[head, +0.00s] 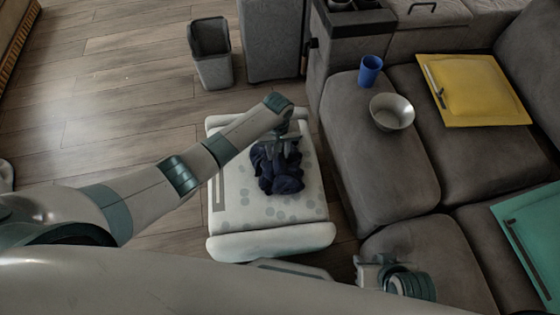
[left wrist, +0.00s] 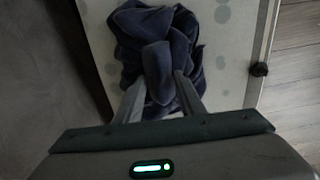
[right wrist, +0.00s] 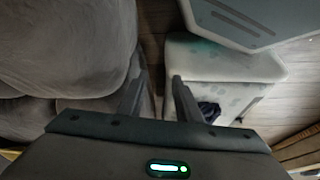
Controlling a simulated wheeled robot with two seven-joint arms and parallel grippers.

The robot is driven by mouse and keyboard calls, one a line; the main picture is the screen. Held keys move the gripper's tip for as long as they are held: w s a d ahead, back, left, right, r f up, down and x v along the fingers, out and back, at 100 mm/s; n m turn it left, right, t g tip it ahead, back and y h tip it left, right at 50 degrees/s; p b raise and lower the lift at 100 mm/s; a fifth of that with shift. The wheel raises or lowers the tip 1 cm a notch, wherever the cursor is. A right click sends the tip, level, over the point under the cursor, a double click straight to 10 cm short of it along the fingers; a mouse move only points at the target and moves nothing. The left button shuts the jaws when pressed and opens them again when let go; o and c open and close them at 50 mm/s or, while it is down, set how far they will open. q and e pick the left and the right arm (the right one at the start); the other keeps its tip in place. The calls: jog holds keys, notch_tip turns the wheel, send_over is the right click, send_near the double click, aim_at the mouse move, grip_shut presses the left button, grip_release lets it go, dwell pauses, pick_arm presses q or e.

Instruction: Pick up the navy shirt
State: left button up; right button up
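The navy shirt (head: 283,178) lies crumpled on a white, grey-spotted bench (head: 235,200) in the middle of the head view. My left gripper (head: 283,148) is over the shirt's far part, pointing down. In the left wrist view the shirt (left wrist: 155,65) bulges up between the two fingers (left wrist: 160,85), which stand apart; I cannot tell if they touch it. My right gripper (head: 366,272) is low beside the sofa, open and empty, as the right wrist view shows (right wrist: 160,78). That view also shows a little of the shirt (right wrist: 208,110).
A grey bin (head: 211,55) stands behind the bench. The wooden floor (head: 120,100) at left is mostly clear.

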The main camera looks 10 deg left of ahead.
pick_arm(q)
grip_shut()
pick_arm(e)
jog(key=shift+w, duration=0.15)
jog(key=shift+w+r, duration=0.15)
jog(key=shift+w, duration=0.05)
